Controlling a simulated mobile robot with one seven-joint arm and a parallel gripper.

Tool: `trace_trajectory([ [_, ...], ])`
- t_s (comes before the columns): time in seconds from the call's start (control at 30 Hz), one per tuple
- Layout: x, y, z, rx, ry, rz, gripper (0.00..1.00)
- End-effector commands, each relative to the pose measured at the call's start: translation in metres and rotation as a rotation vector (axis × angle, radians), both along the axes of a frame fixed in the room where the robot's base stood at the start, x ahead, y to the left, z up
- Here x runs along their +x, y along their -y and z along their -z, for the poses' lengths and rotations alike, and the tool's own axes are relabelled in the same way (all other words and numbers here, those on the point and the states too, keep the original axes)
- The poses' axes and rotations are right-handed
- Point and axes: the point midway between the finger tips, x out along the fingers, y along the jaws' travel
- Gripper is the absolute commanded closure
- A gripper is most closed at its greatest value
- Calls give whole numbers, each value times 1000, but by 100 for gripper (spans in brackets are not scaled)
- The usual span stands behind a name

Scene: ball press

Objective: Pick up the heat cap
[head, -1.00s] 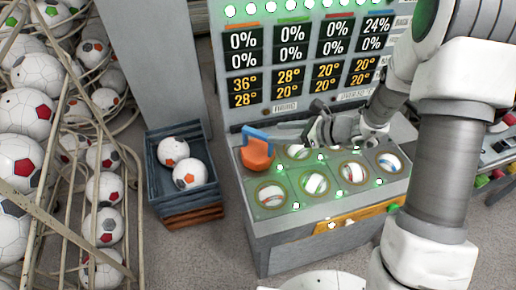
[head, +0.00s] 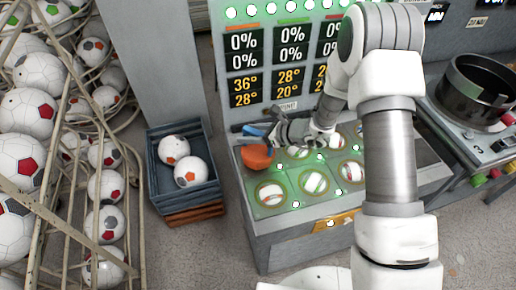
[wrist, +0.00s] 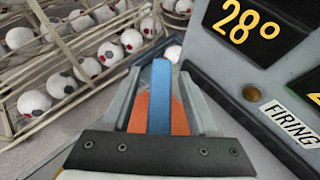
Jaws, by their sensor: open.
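The heat cap (head: 258,157) is an orange dome with a blue handle (head: 253,131). It sits over the back-left place of the press table (head: 285,222). My gripper (head: 262,131) is open at the handle. In the wrist view the blue handle (wrist: 160,95) stands upright between the two fingers of my gripper (wrist: 161,80), with some room on each side. The orange cap body (wrist: 178,118) shows behind the handle. My gripper hides part of the handle in the head view.
Several balls lie in lit round seats, one of them a ball (head: 315,182) at the front. The display panel (head: 270,70) rises close behind. A blue crate (head: 160,196) with two balls stands left. A ball rack (head: 125,180) is further left. A black round vessel (head: 475,92) is at right.

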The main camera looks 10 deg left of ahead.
Motion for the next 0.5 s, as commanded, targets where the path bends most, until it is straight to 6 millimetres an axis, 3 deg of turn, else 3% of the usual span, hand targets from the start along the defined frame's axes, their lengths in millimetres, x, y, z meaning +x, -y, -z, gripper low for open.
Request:
trace_trajectory([
  [0.13,0,0,0,0,0,0,42],
  [0.43,0,0,0,0,0,0,96],
  [0.5,0,0,0,0,0,0,100],
])
